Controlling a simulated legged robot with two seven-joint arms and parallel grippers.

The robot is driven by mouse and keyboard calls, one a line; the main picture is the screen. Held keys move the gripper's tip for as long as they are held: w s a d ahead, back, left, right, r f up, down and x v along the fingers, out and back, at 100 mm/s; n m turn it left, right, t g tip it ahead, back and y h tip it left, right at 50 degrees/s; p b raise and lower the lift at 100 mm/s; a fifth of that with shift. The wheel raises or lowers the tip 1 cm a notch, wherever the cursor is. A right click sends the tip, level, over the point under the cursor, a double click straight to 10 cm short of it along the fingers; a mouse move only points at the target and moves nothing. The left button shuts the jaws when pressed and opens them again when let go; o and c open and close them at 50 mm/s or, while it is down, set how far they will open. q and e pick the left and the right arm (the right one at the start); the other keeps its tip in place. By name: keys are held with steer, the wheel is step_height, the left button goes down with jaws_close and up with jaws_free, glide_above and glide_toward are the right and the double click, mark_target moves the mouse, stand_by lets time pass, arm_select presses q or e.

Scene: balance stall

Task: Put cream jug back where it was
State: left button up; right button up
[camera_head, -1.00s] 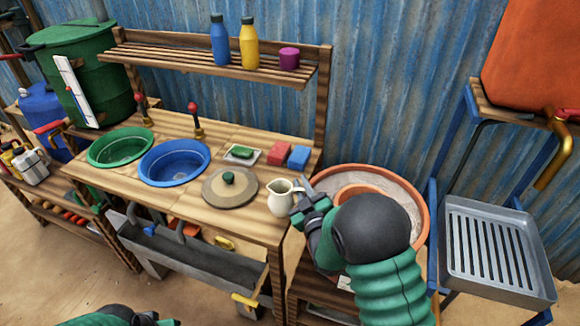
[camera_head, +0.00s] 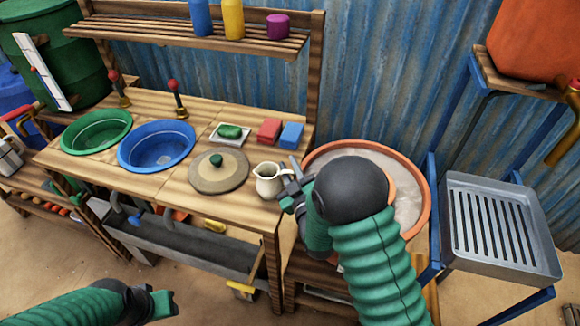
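The cream jug (camera_head: 268,181) stands upright on the right end of the wooden counter (camera_head: 236,212), just right of a round lid with a green knob (camera_head: 218,171). My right gripper (camera_head: 286,183) is at the jug's right side, by its handle. The fingers overlap the handle area, and I cannot tell whether they are closed on it. My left gripper (camera_head: 164,304) is low in the view, in front of the counter and far from the jug. Its fingers are too small and turned to read.
A green basin (camera_head: 97,131) and a blue basin (camera_head: 157,146) are set in the counter. A soap dish (camera_head: 230,134), a red sponge (camera_head: 269,131) and a blue sponge (camera_head: 291,135) lie behind the jug. A terracotta bowl (camera_head: 421,217) is at the right, behind my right arm.

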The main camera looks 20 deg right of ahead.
steer(key=shift+o, duration=0.8)
steer(key=shift+w+a+f, duration=0.1)
steer(key=shift+r+p, duration=0.3)
steer(key=s, duration=0.8)
steer(key=shift+f, duration=0.1)
steer(key=shift+s+p, duration=2.05)
steer(key=shift+p, duration=1.05)
